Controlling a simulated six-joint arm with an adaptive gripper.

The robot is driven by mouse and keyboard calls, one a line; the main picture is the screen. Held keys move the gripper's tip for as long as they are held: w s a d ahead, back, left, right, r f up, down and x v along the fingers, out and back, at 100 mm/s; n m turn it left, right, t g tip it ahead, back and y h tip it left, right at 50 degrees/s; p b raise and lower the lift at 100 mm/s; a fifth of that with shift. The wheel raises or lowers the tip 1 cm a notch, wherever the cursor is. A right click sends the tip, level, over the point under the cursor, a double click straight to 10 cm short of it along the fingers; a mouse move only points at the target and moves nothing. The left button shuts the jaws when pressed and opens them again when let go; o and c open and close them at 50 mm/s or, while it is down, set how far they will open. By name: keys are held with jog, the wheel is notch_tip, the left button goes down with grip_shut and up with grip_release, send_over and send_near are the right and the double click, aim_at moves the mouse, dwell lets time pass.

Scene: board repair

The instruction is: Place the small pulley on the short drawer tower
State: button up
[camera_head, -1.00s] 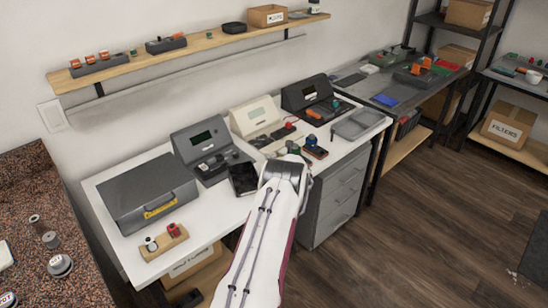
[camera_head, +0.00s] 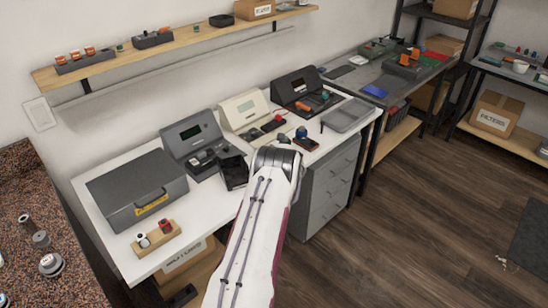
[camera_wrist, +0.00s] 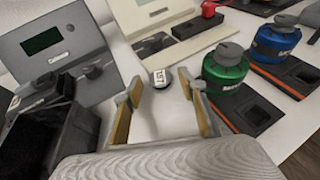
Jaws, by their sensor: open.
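My gripper (camera_wrist: 162,88) is open in the wrist view, its two fingers either side of a small dark round object (camera_wrist: 160,78) with a white lettered top. That object stands on the white bench, apart from both fingers; I cannot tell whether it is the small pulley. In the head view, my wrist and arm hide the fingers and that object. A short grey drawer tower (camera_head: 327,192) stands under the right end of the white bench. Small metal round parts (camera_head: 41,239) stand on the speckled counter at the left.
A green jar (camera_wrist: 225,68) and a blue jar (camera_wrist: 274,44) stand right of my gripper. A grey case (camera_head: 115,192) and grey tray (camera_head: 347,115) are on the white bench (camera_head: 190,215).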

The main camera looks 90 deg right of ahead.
jog(key=shift+v, duration=5.35)
